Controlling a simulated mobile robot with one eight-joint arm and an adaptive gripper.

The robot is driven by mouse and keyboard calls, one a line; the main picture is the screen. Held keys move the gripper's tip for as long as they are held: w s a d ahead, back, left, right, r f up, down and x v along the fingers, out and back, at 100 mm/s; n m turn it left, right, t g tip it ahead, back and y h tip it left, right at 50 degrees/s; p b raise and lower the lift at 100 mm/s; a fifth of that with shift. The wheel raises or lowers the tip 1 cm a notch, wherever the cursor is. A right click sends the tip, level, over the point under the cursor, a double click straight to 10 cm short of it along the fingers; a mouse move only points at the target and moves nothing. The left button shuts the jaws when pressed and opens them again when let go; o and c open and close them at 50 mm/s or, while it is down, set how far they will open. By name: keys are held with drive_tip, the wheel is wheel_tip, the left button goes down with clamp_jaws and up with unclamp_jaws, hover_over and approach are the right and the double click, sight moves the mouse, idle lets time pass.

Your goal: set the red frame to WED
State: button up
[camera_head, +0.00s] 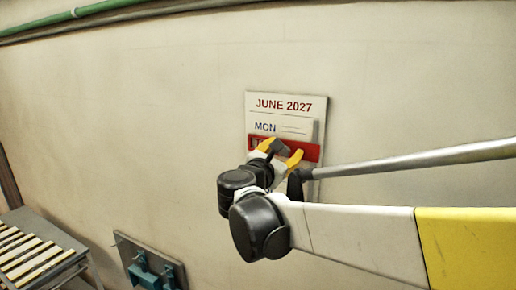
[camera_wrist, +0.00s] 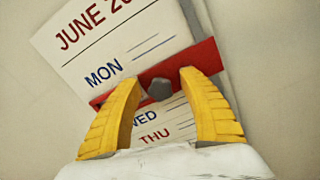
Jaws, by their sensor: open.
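A wall calendar headed JUNE 2027 (camera_head: 285,104) lists days in rows; it also shows tilted in the wrist view (camera_wrist: 100,60). The red frame (camera_head: 308,150) lies across the row below MON; in the wrist view the red frame (camera_wrist: 204,57) sits between MON and WED, over the row between them. A dark grey knob (camera_wrist: 160,89) stands out from its middle. My gripper (camera_head: 283,152) is at the frame, its yellow fingers open on either side of the knob, with gaps showing in the wrist view (camera_wrist: 160,78). My fingers partly hide WED and the frame.
WED and THU (camera_wrist: 155,136) show below the frame. A teal fixture on a grey plate (camera_head: 172,268) is on the wall lower left. A slatted roller table (camera_head: 35,255) stands at far left. A green pipe (camera_head: 75,14) runs along the top. The wall around the calendar is bare.

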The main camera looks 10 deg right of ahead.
clamp_jaws()
wheel_tip(320, 180, down, 5)
drive_tip(key=b, duration=0.4)
drive_tip(key=shift+f+b, duration=0.1)
drive_tip(key=shift+b, duration=0.25)
unclamp_jaws()
drive_tip(key=v, duration=1.2)
